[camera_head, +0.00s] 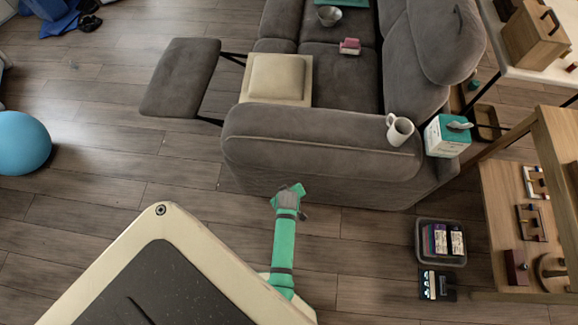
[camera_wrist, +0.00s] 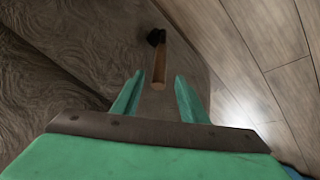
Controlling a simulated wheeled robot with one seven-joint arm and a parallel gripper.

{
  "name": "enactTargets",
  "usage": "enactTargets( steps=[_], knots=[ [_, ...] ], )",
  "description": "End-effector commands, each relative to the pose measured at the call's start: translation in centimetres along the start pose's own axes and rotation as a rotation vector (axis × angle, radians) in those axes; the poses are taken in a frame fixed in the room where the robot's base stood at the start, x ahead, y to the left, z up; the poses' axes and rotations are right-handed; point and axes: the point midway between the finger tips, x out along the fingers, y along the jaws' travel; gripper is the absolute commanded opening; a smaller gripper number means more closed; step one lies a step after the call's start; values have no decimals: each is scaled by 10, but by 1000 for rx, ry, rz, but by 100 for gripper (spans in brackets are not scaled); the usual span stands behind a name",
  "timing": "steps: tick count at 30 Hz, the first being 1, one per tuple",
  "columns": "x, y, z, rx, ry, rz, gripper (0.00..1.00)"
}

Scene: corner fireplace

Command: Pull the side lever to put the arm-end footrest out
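The side lever (camera_wrist: 160,66) shows in the wrist view as a wooden-brown bar with a black end on the sofa's grey side. My gripper (camera_wrist: 157,86) is open, with its two green fingers apart; the lever lies ahead of the gap between them, not gripped. In the head view my gripper (camera_head: 290,190) is low beside the outer face of the near sofa arm (camera_head: 320,140); the lever cannot be made out there. The footrest (camera_head: 180,78), a dark grey padded panel, stands out from the sofa front at the near-arm end on black metal links.
A beige pad on a wooden board (camera_head: 277,78) lies at the sofa's front. A white mug (camera_head: 398,129) and tissue box (camera_head: 447,136) are by the arm's right end. A bin (camera_head: 440,242) and wooden shelf (camera_head: 510,220) stand right. A blue ball (camera_head: 20,143) lies left.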

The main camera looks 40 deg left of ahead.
Motion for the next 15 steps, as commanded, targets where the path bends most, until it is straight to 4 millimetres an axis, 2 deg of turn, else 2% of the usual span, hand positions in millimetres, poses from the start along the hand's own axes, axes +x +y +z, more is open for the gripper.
enactTargets(
  steps=[9,15],
  knots=[
    [49,0,0,0,0,0,39],
    [72,1,0,1,0,1,39]
  ],
)
